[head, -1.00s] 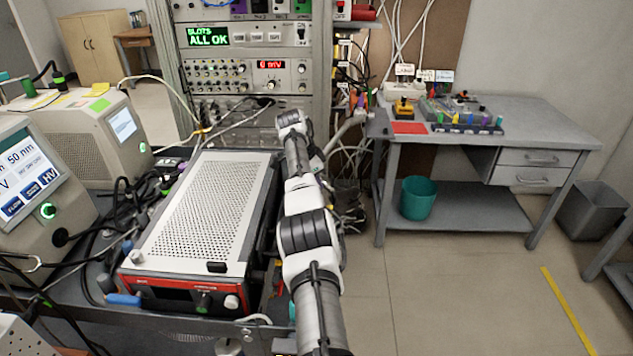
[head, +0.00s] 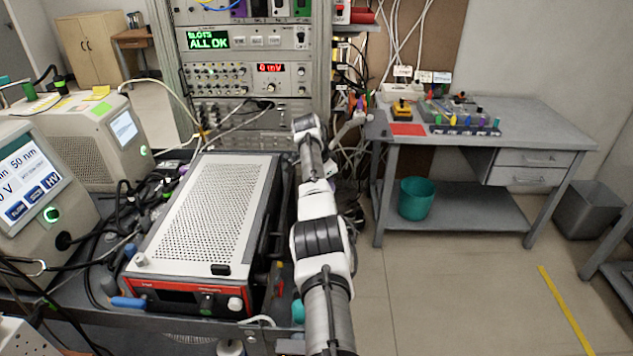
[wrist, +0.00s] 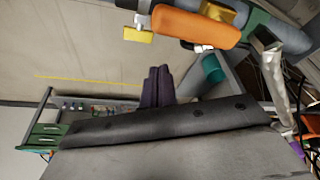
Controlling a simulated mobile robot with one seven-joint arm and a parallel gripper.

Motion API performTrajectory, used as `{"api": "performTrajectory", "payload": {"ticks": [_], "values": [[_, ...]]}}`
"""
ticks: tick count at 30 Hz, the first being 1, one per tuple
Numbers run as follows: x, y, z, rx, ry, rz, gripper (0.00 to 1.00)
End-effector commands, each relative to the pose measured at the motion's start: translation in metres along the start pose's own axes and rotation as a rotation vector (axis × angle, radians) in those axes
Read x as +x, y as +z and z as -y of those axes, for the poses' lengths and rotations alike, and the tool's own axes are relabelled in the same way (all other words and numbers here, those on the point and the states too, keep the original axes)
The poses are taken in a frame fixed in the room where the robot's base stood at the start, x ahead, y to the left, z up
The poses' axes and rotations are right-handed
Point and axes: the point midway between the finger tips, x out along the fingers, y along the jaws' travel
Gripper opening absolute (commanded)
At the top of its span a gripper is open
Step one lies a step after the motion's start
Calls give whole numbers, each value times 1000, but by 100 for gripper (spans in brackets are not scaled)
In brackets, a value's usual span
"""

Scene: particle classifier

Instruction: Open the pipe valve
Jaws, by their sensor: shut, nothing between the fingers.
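In the wrist view, an orange, rounded bar (wrist: 195,25), which looks like the valve handle, lies across the top. It sits by a grey-blue pipe (wrist: 278,32), and a yellow tag (wrist: 138,35) hangs near its left end. My gripper (wrist: 158,70) shows dark fingers together and empty, below the orange bar in the picture and apart from it. The valve body is partly cut off by the picture's top edge. In the head view my arm reaches forward beside the perforated instrument; my fingers and the orange bar do not show there.
The perforated white and red instrument (head: 200,220) stands left of my arm, among cables. A rack (head: 250,75) stands behind. A grey bench (head: 530,125) with a teal bin (head: 416,198) on its lower shelf is at right. The floor (head: 470,290) in front is clear.

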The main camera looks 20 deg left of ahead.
Motion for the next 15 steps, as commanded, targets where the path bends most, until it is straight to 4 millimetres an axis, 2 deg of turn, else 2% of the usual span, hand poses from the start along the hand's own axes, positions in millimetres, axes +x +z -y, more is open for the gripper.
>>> {"api": "performTrajectory", "payload": {"ticks": [3,8,12,15], "values": [[-28,-1,6,0,-7,-3,0],[-62,-5,9,1,0,-2,0],[-84,-7,11,1,1,-1,0],[-91,-8,12,1,1,-2,0]]}}
